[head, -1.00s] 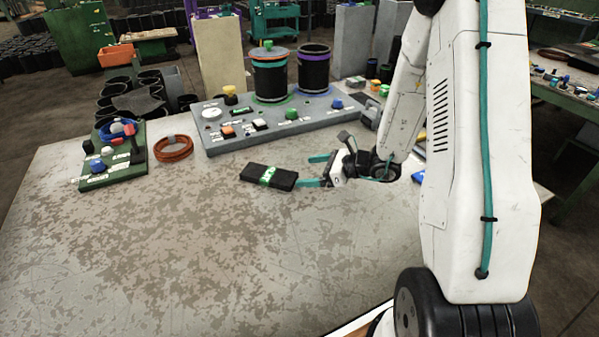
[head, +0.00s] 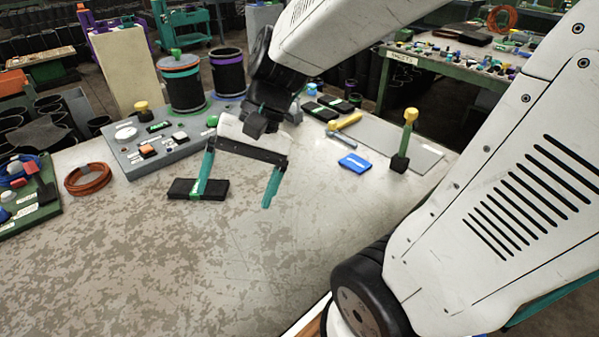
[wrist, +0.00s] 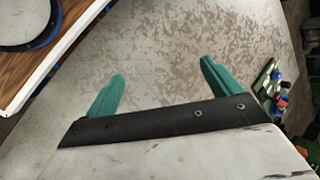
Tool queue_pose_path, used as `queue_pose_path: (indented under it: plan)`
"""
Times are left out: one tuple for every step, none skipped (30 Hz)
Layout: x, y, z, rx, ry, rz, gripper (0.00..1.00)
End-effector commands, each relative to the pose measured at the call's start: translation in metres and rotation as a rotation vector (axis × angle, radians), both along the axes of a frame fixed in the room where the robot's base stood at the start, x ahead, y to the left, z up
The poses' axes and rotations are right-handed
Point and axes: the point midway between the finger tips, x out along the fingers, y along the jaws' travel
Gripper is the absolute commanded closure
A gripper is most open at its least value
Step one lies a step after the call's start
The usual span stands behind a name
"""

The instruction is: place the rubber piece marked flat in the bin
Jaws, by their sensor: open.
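A flat black rubber piece (head: 217,190) with a green-and-white label band lies on the worn table in the head view. The label's wording is too small to read. My gripper (head: 234,200) is open and empty, its teal fingers wide apart. The left finger crosses in front of the piece in the head view and hides part of it; the right finger is over bare table. The wrist view shows my gripper (wrist: 160,68) over bare table, with no rubber piece visible. Two dark cylindrical containers, one teal-rimmed (head: 184,90) and one purple-rimmed (head: 228,76), stand behind; I cannot tell which is the bin.
A grey control panel (head: 137,171) with buttons stands behind the piece. An orange cable coil (head: 88,180) lies left. A blue card (head: 354,163), a yellow-topped upright tool (head: 405,140) and black pieces lie right. The table's front area is clear.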

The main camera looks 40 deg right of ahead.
Motion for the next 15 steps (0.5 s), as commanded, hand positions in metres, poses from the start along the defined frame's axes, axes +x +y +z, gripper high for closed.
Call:
queue_pose_path:
  plan:
    - [-0.013, -0.003, 0.007, -0.061, -0.044, 0.067, 0.1]
    - [-0.021, -0.005, 0.009, -0.099, -0.065, 0.108, 0.1]
    - [-0.031, -0.01, 0.013, -0.152, -0.094, 0.159, 0.1]
    - [-0.037, -0.014, 0.015, -0.19, -0.117, 0.197, 0.1]
    - [-0.043, -0.018, 0.018, -0.23, -0.139, 0.233, 0.1]
    - [-0.051, -0.023, 0.021, -0.28, -0.166, 0.276, 0.1]
    - [-0.056, -0.028, 0.023, -0.317, -0.186, 0.308, 0.1]
    - [-0.061, -0.032, 0.026, -0.351, -0.203, 0.335, 0.1]
    - [-0.066, -0.037, 0.028, -0.394, -0.226, 0.369, 0.1]
    - [-0.07, -0.041, 0.031, -0.423, -0.241, 0.391, 0.1]
    - [-0.073, -0.045, 0.032, -0.449, -0.254, 0.409, 0.1]
    - [-0.076, -0.049, 0.035, -0.48, -0.268, 0.431, 0.1]
    - [-0.078, -0.052, 0.036, -0.5, -0.278, 0.444, 0.1]
    - [-0.08, -0.054, 0.037, -0.514, -0.285, 0.455, 0.1]
    - [-0.082, -0.056, 0.038, -0.533, -0.292, 0.466, 0.06]
